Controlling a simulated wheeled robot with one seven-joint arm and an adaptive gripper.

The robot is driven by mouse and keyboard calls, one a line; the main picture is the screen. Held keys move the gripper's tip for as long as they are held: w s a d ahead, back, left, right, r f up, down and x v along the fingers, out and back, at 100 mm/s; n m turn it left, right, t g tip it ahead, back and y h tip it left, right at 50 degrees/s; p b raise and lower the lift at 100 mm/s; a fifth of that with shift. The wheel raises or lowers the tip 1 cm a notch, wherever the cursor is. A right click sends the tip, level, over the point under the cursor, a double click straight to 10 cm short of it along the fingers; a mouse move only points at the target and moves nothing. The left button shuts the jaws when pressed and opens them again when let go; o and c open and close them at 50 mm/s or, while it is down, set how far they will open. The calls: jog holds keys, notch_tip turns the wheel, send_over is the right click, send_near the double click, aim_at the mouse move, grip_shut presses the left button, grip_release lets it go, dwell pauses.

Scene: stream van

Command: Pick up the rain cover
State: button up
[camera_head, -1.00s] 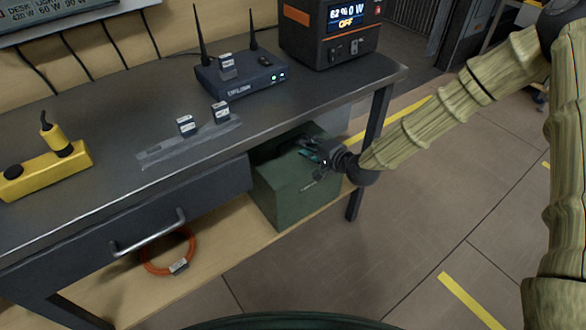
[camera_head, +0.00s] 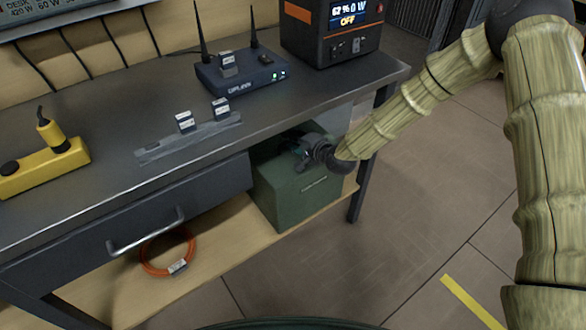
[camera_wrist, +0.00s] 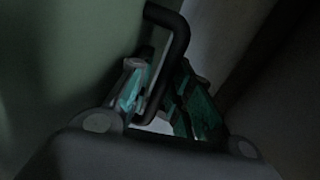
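A dark green box-shaped thing (camera_head: 290,200), which looks like the rain cover, stands on the wooden lower shelf under the desk. Small lettering on its front is too small to read. A black bar handle (camera_wrist: 181,40) on its green side (camera_wrist: 65,50) shows in the wrist view. My gripper (camera_head: 303,152) is at the upper part of the green thing, under the desk edge. In the wrist view my gripper (camera_wrist: 158,95) has its teal-padded fingers apart, with the handle between them. A firm grip on the handle does not show.
The desk top (camera_head: 100,130) overhangs close above my gripper. A desk leg (camera_head: 362,170) stands just right of the green thing. An orange cable coil (camera_head: 150,268) lies left on the shelf (camera_head: 215,255). A router (camera_head: 240,75) and power station (camera_head: 330,35) stand above. Floor at right is clear.

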grip_shut()
jog(key=shift+r, duration=0.15)
